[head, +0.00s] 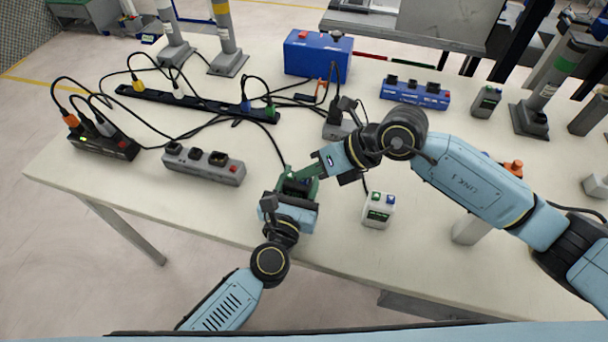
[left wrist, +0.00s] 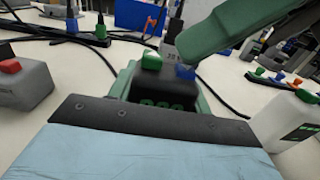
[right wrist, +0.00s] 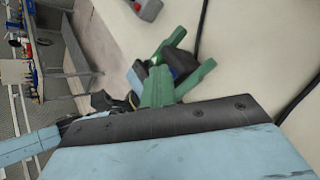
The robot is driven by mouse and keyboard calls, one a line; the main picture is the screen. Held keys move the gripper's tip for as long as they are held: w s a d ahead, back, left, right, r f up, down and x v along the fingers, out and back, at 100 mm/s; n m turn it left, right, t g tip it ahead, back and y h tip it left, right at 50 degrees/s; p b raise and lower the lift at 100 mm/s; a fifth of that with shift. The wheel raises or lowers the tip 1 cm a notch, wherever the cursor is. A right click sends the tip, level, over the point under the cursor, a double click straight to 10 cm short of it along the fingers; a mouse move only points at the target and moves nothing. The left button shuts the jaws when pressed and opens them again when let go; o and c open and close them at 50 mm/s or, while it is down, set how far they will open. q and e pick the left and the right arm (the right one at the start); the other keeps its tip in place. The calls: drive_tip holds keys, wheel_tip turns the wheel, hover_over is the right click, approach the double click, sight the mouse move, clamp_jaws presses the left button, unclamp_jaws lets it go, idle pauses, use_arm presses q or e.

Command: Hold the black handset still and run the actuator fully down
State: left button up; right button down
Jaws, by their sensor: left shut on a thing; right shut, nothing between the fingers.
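The black handset (left wrist: 155,98) has a green button and a dark blue button on top and a dim green display. My left gripper (head: 297,188) is shut around it near the table's front edge; it shows dark between the green fingers in the right wrist view (right wrist: 181,64). My right gripper (head: 303,174) is shut and empty, its green fingertips close above the handset. In the left wrist view its fingers (left wrist: 232,27) hang by the dark blue button; contact cannot be told. Column actuators stand at the back left (head: 226,42) and right (head: 547,88). Which one the handset drives is unclear.
A white handset (head: 378,211) stands right of the grippers. A grey socket block (head: 204,164) lies to the left, and a black power strip (head: 195,103) behind. A blue box (head: 317,53) and blue block (head: 414,93) stand farther back. Black cables cross the table.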

drive_tip(key=shift+r, duration=0.9)
drive_tip(key=shift+r, duration=0.1)
wheel_tip(320, 180, up, 5)
drive_tip(key=shift+f, duration=0.1)
idle(0.6)
use_arm(q)
drive_tip(key=o, duration=1.1)
